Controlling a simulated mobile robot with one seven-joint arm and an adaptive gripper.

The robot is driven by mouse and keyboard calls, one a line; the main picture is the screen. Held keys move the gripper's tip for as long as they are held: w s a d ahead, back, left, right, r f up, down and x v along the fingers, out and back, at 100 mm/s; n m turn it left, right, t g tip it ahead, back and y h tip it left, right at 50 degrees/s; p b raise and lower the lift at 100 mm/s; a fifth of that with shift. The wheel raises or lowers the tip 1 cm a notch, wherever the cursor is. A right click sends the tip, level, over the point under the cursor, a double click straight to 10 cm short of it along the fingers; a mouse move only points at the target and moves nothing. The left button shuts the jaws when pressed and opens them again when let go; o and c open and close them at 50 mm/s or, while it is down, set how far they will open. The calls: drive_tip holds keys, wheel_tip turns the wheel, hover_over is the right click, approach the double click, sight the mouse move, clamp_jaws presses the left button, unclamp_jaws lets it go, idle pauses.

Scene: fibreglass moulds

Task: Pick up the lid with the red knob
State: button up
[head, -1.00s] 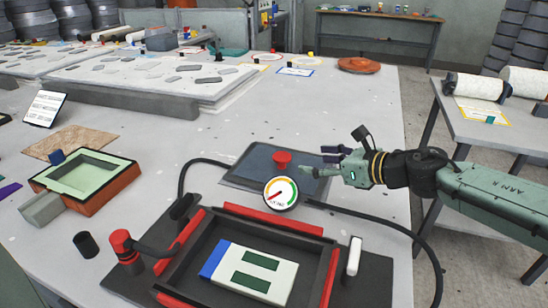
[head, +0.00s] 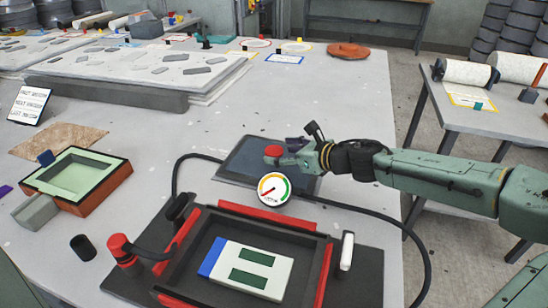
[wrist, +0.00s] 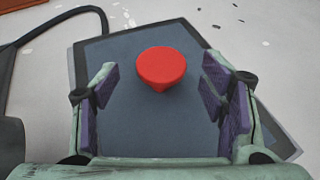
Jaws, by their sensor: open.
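The lid (head: 236,166) is a dark blue-grey flat panel lying on the table behind the black mould frame. Its red knob (head: 273,151) stands up from it, partly covered by my gripper in the head view. In the wrist view the red knob (wrist: 161,68) is between and slightly beyond the two purple-padded fingers, with clear space on both sides. The lid (wrist: 150,120) fills the ground below it. My gripper (wrist: 160,90) is open and empty. It also shows in the head view (head: 283,157), low over the lid.
A round gauge (head: 273,188) stands between the lid and the red-edged mould frame (head: 270,222), and a black hose (head: 395,222) curves past the lid. A green-lined box (head: 75,178) sits at left. The table behind the lid is mostly clear.

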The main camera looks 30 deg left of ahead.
drive_tip(key=shift+w+a+f, duration=0.2)
drive_tip(key=shift+a+f, duration=0.1)
drive_tip(key=shift+a, duration=0.3)
drive_tip(key=shift+c, duration=0.5)
clamp_jaws()
